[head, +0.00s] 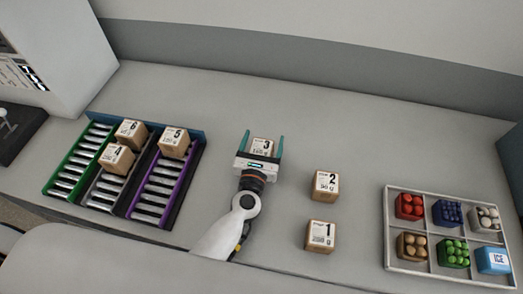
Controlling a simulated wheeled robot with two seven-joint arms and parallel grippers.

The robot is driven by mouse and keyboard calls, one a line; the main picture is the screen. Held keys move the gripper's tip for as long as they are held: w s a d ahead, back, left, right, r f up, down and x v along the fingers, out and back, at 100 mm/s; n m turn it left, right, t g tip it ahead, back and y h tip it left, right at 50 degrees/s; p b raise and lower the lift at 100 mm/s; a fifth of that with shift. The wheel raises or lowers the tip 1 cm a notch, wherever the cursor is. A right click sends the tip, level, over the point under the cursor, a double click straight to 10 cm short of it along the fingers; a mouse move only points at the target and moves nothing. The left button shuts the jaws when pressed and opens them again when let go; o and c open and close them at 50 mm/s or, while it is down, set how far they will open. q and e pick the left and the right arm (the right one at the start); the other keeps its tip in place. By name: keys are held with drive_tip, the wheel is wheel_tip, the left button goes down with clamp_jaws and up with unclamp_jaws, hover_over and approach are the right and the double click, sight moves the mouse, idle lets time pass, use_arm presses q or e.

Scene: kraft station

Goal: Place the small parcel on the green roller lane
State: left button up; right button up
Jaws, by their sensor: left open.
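The roller rack has a green lane (75,160) on its left side, and no parcel rests on that lane. My left gripper (262,142) is open on the table right of the rack, its two teal fingers on either side of parcel 3 (262,145). The gripper body hides the near part of that parcel. Parcel 2 (325,185) and parcel 1 (321,236) stand on the table to the right of the gripper. I cannot tell for sure which parcel is the small one. My right gripper is not in view.
Parcel 6 (131,133) and parcel 4 (117,158) sit on the middle lane. Parcel 5 (174,143) sits on the purple lane (155,195). A divided tray (388,225) of coloured items stands at the right. The table behind the parcels is clear.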

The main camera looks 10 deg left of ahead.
use_arm(q)
drive_tip(key=c, duration=1.2)
drive_tip(key=shift+r, duration=0.1)
drive_tip(key=shift+c, duration=0.2)
